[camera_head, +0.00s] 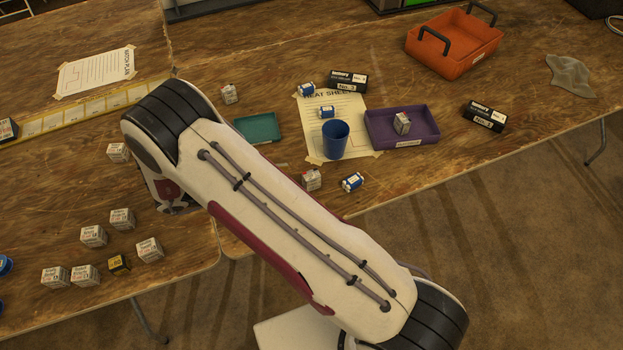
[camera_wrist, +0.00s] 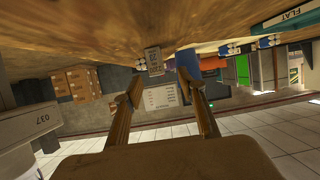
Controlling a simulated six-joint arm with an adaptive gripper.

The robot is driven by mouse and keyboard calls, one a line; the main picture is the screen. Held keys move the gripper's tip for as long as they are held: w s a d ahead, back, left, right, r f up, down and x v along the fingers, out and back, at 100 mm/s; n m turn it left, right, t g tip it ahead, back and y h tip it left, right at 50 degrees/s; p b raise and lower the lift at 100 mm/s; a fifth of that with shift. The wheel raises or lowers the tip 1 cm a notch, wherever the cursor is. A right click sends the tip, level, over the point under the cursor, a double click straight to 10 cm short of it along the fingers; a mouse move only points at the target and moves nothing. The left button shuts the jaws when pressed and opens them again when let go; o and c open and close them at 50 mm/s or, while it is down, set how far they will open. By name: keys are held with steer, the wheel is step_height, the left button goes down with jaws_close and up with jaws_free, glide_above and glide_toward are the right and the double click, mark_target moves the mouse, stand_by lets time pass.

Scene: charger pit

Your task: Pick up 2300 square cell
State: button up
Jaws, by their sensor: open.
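Several small white square cells with dark and red print stand on the table. One is at the front edge (camera_head: 311,179), one behind my arm (camera_head: 228,94), one in the purple tray (camera_head: 402,123), and a group at the left includes this cell (camera_head: 122,219). The print is too small to tell which is the 2300. In the wrist view my gripper (camera_wrist: 160,88) is open, with its two fingers apart and nothing between them. A printed square cell (camera_wrist: 153,62) shows beyond the fingertips.
A blue cup (camera_head: 336,139) stands on a paper sheet near the purple tray (camera_head: 385,136). A teal tray (camera_head: 257,128) lies beside my arm. Blue-and-white cells (camera_head: 352,182) and black boxes (camera_head: 348,81) lie around. An orange crate (camera_head: 440,58) is at the back right. Bare wood surrounds the crate.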

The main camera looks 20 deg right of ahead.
mark_target(304, 180)
steer(key=shift+x, duration=1.3)
steer(key=shift+s+x, duration=0.2)
steer(key=shift+x, duration=0.75)
steer(key=shift+s+x, duration=0.2)
steer(key=shift+x, duration=0.75)
steer(key=shift+d+f, duration=0.35)
steer(key=shift+d, duration=0.3)
jaws_close()
